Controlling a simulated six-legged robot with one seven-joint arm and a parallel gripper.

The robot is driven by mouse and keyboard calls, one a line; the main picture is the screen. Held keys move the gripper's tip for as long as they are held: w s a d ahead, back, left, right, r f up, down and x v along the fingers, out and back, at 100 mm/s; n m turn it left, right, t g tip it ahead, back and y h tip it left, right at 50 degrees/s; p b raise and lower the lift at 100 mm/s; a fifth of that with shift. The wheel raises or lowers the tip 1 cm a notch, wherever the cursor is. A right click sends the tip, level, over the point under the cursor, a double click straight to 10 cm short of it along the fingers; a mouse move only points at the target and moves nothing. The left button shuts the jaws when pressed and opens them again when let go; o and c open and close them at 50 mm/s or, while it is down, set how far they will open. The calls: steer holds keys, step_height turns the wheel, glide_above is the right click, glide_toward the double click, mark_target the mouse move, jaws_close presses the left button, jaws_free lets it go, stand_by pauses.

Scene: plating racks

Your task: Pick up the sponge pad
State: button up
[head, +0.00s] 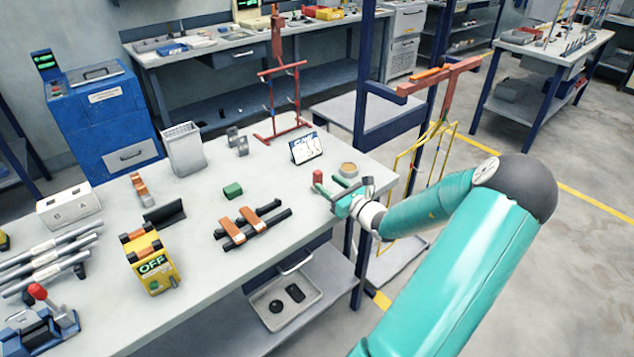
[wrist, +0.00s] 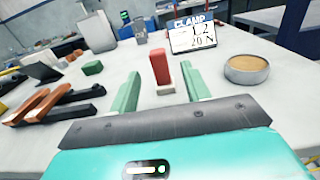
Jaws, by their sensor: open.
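No label marks the sponge pad, and I cannot tell for sure which thing it is. A small green block (head: 232,190) lies on the bench, left of my gripper; it also shows in the wrist view (wrist: 92,67). A round metal tin with a tan, sponge-like top (head: 348,169) stands near the bench's right end, right of the fingers in the wrist view (wrist: 246,70). A small red upright block (wrist: 160,67) with a pale base shows beyond and between my fingertips. My gripper (head: 331,187) is open and empty, low over the bench; its green fingers show in the wrist view (wrist: 160,82).
A CLAMP sign (head: 307,148) stands behind the red block. Black bars with orange grips (head: 250,228) lie to the left, near a yellow OFF box (head: 151,262). A red stand (head: 283,105) rises at the bench's back edge, and a yellow rack (head: 428,165) hangs beyond its right end.

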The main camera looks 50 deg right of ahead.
mark_target(320, 178)
steer(key=x, duration=0.5)
steer(key=shift+w, duration=0.4)
jaws_close()
